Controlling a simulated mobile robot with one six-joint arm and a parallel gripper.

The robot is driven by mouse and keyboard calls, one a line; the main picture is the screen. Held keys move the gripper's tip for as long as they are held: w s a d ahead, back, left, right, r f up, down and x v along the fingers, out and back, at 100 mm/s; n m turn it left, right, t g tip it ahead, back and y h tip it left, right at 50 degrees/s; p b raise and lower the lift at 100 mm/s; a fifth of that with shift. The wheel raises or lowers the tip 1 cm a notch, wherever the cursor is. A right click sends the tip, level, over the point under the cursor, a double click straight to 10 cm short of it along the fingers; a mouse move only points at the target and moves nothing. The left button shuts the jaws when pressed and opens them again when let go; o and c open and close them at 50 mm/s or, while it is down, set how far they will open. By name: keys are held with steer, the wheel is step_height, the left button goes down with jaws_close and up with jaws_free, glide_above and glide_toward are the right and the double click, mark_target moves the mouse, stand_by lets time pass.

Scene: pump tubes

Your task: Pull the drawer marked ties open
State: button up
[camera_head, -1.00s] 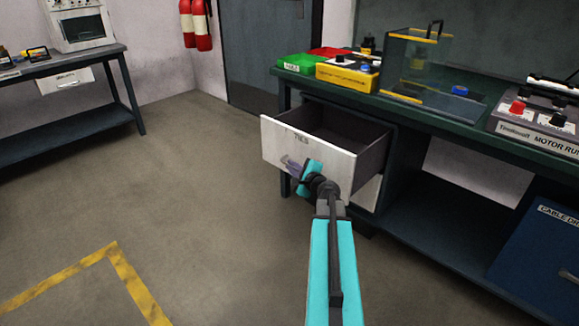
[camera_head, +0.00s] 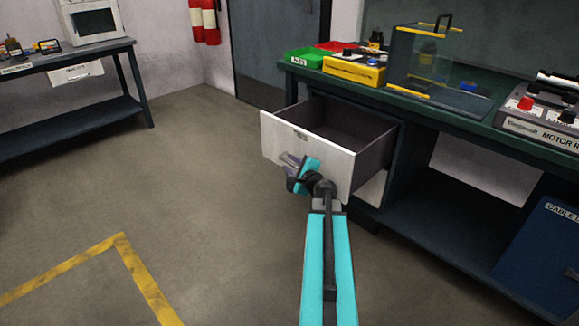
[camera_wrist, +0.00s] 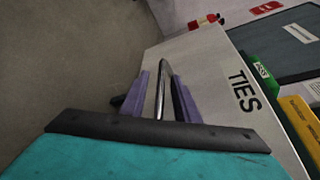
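The drawer marked TIES (camera_head: 322,152) has a pale front and stands well out of the bench, its inside showing empty. The wrist view shows its front and black label (camera_wrist: 243,91) sideways. A thin metal bar handle (camera_wrist: 162,80) is on the front. My gripper (camera_head: 289,162) is at the handle, low on the front. In the wrist view my gripper (camera_wrist: 160,92) has its two purple fingers on either side of the bar, with a narrow gap to it on each side. The fingers look open. Contact with the bar is hard to judge.
The bench top (camera_head: 400,95) carries a green bin (camera_head: 305,58), a yellow box (camera_head: 354,71), a clear case and a motor unit (camera_head: 545,122). A blue cabinet (camera_head: 545,250) stands below at right. Open floor with yellow tape (camera_head: 140,280) lies at left.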

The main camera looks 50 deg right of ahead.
steer(key=shift+s, duration=0.1)
steer(key=shift+p+v, duration=0.5)
steer(key=shift+v, duration=2.45)
steer(key=shift+r+p, duration=0.25)
steer(key=shift+p, duration=0.85)
steer(key=p+v, duration=0.2)
steer(key=p, duration=0.6)
steer(key=shift+s, duration=0.1)
steer(key=shift+p+v, duration=2.75)
steer(key=shift+p, duration=1.35)
steer(key=shift+f, duration=0.15)
